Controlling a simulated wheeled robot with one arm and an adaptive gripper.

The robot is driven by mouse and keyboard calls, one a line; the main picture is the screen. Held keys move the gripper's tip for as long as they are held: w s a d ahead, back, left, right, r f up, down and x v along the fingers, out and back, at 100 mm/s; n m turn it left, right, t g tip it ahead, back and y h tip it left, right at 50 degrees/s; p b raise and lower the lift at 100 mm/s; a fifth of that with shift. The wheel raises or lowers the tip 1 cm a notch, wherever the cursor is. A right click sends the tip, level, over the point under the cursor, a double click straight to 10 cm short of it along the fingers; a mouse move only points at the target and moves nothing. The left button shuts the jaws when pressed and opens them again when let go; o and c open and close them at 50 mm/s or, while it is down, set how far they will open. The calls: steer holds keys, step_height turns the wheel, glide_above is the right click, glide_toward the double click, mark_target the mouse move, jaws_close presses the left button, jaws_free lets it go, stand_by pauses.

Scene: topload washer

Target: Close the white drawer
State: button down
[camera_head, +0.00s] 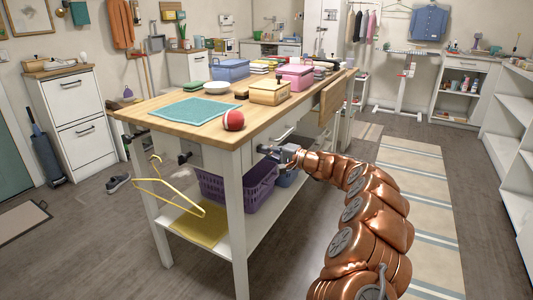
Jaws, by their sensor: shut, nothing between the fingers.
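A white drawer (300,127) sits under the wooden top of the island table, on its long right side, with a metal handle (284,134) on its front. How far it stands out is hard to tell at this angle. My gripper (264,151) is shut and empty. It is at the table's side, below the top and close to the drawer front, just lower left of the handle. Whether it touches the drawer cannot be told. My copper-coloured arm reaches in from the lower right and hides part of the table's side.
The island table (165,103) carries a red ball (233,120), a wooden box (270,92) and a pink box (295,77). A purple basket (238,190) stands on its lower shelf. A yellow hanger (165,190) hangs at its near end. A striped rug (412,200) lies on open floor at right.

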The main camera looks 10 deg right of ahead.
steer(key=shift+w+a+r, duration=0.1)
steer(key=shift+a, duration=0.2)
